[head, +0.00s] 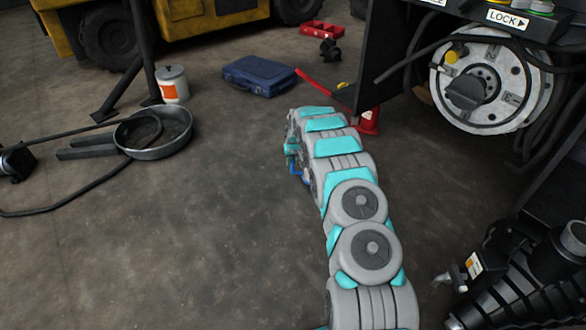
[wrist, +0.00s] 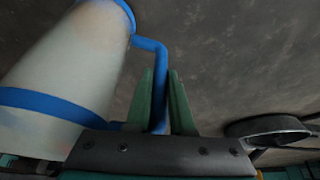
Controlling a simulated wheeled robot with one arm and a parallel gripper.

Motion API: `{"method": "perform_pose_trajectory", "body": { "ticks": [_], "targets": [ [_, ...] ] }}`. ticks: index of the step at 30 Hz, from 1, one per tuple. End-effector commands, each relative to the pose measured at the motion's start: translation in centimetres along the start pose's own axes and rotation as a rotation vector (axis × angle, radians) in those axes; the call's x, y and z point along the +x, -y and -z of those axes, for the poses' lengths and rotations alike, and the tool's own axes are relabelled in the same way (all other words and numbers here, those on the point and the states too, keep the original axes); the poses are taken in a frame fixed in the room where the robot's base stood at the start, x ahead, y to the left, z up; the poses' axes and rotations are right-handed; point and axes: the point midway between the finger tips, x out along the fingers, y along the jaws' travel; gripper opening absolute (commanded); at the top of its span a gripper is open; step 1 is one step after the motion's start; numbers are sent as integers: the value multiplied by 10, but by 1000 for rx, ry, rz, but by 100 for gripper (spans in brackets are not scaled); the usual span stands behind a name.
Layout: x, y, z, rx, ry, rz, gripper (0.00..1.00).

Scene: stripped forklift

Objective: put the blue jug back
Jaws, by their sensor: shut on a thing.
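The jug (wrist: 65,75) fills the left of the wrist view. Its body is whitish, with a blue band, a blue rim and a blue handle (wrist: 152,45). My gripper (wrist: 165,98) has its two green fingers on either side of the upright part of the handle and is shut on it. The jug's far left side is cut off by the picture edge. In the head view my arm hides most of the jug; only a small blue piece (head: 297,171) shows beside the arm's end, perhaps the handle.
A round pan (head: 180,148) with hoses lies on the floor at left, by a white bucket (head: 172,90).

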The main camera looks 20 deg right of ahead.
Motion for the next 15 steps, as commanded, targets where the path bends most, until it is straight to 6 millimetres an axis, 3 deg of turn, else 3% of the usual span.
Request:
{"method": "perform_pose_trajectory", "body": {
  "ticks": [6,15],
  "targets": [
    [26,0,-11,0,1,0,0],
    [28,0,-12,0,0,0,0]
  ]
}}
